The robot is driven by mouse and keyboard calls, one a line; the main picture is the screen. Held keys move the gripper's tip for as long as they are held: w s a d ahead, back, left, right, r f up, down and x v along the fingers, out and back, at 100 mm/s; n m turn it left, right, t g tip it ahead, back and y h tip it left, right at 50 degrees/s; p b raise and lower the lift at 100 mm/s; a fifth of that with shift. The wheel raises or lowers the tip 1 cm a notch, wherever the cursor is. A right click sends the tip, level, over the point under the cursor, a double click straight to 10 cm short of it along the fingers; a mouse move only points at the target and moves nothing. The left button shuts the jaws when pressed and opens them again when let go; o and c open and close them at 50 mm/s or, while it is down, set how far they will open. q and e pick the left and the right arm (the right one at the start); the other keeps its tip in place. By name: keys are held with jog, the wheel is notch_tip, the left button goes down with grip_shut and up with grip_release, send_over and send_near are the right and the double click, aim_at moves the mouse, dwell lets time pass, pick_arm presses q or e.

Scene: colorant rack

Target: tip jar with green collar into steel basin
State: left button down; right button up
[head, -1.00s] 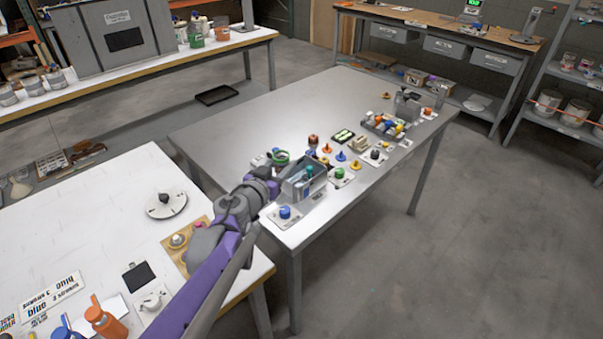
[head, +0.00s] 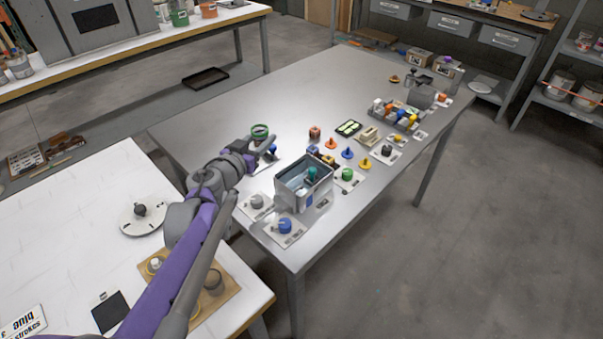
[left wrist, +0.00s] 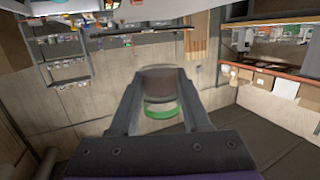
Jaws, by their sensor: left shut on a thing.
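The jar with the green collar (head: 260,132) is held by my left gripper (head: 262,146) over the metal table, behind and to the left of the basin. In the left wrist view the jar (left wrist: 161,80) sits between the two fingers, with its green collar (left wrist: 161,112) showing. My left gripper is shut on it. The jar's tilt is hard to judge. The open grey steel basin (head: 292,194) stands near the table's front-left end, with a teal object (head: 311,174) inside. The jar is apart from the basin. My right gripper is not in view.
A blue-topped knob on a plate (head: 285,226) and a grey one (head: 257,202) lie before and left of the basin. A green knob (head: 347,174) and several small coloured pieces stand to its right. The table's back-left part (head: 270,105) is clear.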

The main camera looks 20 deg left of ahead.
pick_arm(q)
jog(key=f+b, duration=0.1)
jog(key=f, duration=0.1)
jog(key=f+b, duration=0.3)
jog(key=f, duration=0.2)
jog(key=shift+w, duration=0.4)
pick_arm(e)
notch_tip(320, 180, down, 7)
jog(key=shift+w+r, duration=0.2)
pick_arm(q)
jog(key=shift+d, duration=0.15)
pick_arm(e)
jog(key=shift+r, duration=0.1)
pick_arm(q)
jog(key=d+m+p, duration=0.1)
jog(key=m, duration=0.1)
jog(key=d+r+m+y+p, duration=0.1)
jog(key=d+m, duration=0.1)
jog(key=d+m+p, duration=0.1)
jog(key=p, duration=0.1)
jog(key=shift+w+d+r+m+y, duration=0.1)
jog(key=shift+d+r+m+y, duration=0.05)
jog(key=shift+r+m+y, duration=0.2)
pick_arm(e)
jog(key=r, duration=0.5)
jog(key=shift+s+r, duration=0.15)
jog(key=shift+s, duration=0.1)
